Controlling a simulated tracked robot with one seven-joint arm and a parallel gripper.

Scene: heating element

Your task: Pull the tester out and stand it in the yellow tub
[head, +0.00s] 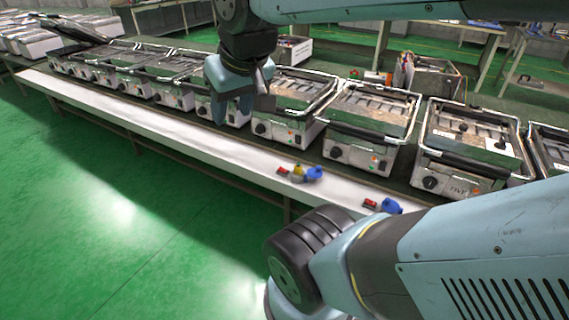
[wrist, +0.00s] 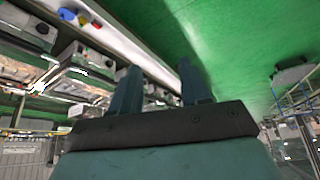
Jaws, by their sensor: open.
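My gripper (head: 247,103) hangs over the row of grill units, left of centre in the head view. In the wrist view its two fingers (wrist: 158,82) stand apart with nothing between them. A small yellow item (head: 298,170) sits on the white ledge between a red item and a blue one; it may be the yellow tub. It also shows at the top left of the wrist view as a yellow patch (wrist: 83,19). It is well to the right of and below my gripper in the head view. I cannot make out the tester in either view.
The white ledge (head: 180,133) runs along the front of the grill units (head: 367,120). A blue item (head: 315,173) and a red one (head: 283,171) flank the yellow item. Another blue item (head: 390,205) lies farther right. The green floor (head: 120,220) is clear.

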